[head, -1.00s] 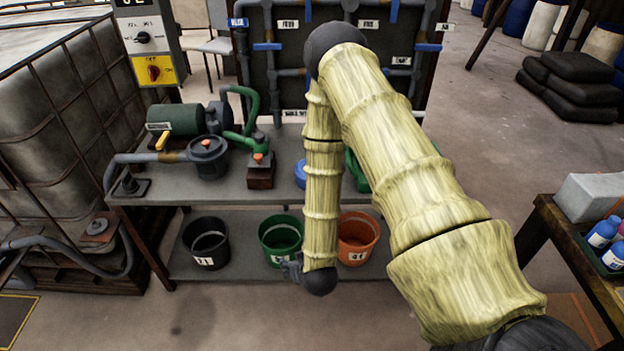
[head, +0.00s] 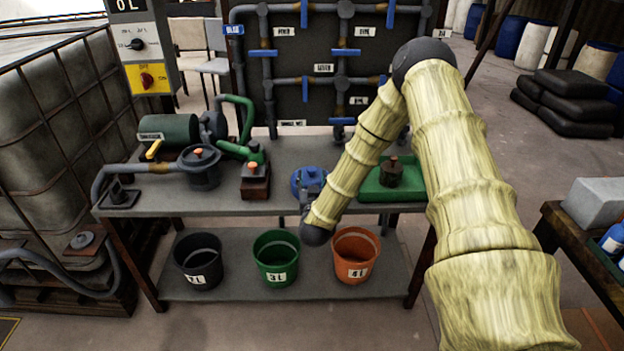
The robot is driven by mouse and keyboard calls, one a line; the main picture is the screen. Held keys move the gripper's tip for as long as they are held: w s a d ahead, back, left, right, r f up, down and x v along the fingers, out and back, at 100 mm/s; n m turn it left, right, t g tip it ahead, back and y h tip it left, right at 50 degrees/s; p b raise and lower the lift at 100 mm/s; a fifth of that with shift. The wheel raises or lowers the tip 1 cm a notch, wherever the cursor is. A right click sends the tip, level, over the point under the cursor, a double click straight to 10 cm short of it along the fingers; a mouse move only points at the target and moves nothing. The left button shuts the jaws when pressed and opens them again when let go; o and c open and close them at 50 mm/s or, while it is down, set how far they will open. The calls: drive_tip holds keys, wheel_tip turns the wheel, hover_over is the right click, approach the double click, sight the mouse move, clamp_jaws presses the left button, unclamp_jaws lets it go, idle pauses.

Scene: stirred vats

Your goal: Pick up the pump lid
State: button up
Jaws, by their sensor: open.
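A round blue lid-like piece (head: 303,178) lies on the bench, right of the middle; I cannot tell for sure that it is the pump lid. A dark round pot with an orange knob (head: 199,167) stands at the left, joined to the grey hose and the green pump (head: 170,131); its top looks covered.
A green tray (head: 372,192) with a dark weight-like object (head: 391,171) sits at the bench's right. Black, green and orange buckets (head: 355,254) stand on the lower shelf. A pipe panel rises behind.

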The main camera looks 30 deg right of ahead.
sight(312, 172)
drive_tip(key=shift+p+x, duration=0.5)
drive_tip(key=shift+x, duration=2.7)
drive_tip(key=shift+f, duration=0.15)
drive_tip(key=c, duration=1.2)
